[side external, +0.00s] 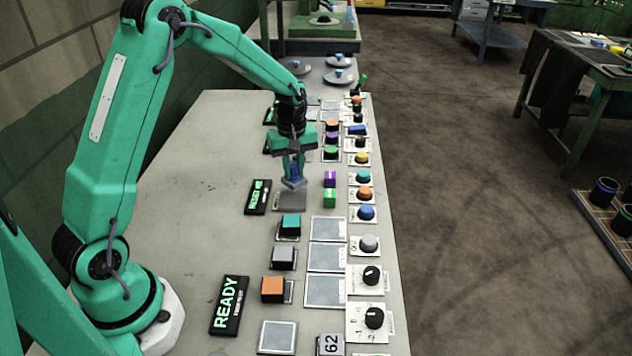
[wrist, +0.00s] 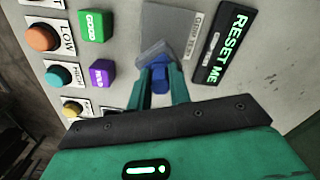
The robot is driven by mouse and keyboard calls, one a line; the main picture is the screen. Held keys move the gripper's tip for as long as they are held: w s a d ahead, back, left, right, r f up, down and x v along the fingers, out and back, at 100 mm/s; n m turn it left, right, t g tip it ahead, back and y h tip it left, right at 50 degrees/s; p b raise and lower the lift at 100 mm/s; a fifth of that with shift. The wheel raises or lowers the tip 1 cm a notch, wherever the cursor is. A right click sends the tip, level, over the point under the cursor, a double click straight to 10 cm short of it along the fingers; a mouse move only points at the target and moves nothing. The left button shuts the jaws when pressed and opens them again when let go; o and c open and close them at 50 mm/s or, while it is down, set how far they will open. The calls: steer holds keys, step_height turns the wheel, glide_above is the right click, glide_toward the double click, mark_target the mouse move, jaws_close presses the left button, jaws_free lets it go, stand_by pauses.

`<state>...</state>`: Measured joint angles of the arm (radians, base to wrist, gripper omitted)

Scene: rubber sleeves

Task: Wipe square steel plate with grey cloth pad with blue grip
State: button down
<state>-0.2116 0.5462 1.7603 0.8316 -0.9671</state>
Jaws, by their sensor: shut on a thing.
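My gripper (side external: 293,172) is shut on the blue grip of the grey cloth pad (side external: 294,184) and points down. In the wrist view the fingers (wrist: 160,78) close around the blue grip (wrist: 160,73), with the grey pad (wrist: 152,50) just beyond it. The square steel plate (side external: 290,203) lies on the bench below the pad. In the wrist view the plate (wrist: 168,22) shows beyond the pad, which overlaps its near edge. I cannot tell whether the pad touches the plate. Part of the plate is hidden by the pad.
A black "RESET ME" sign (wrist: 228,45) lies beside the plate. A green block (side external: 329,197) and a purple block (side external: 330,179) stand to the right in the side view. A teal block (side external: 290,225) is nearer. Coloured knobs (side external: 364,194) line the bench edge. The bench's left side is clear.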

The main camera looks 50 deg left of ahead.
steer(key=shift+r, duration=2.9)
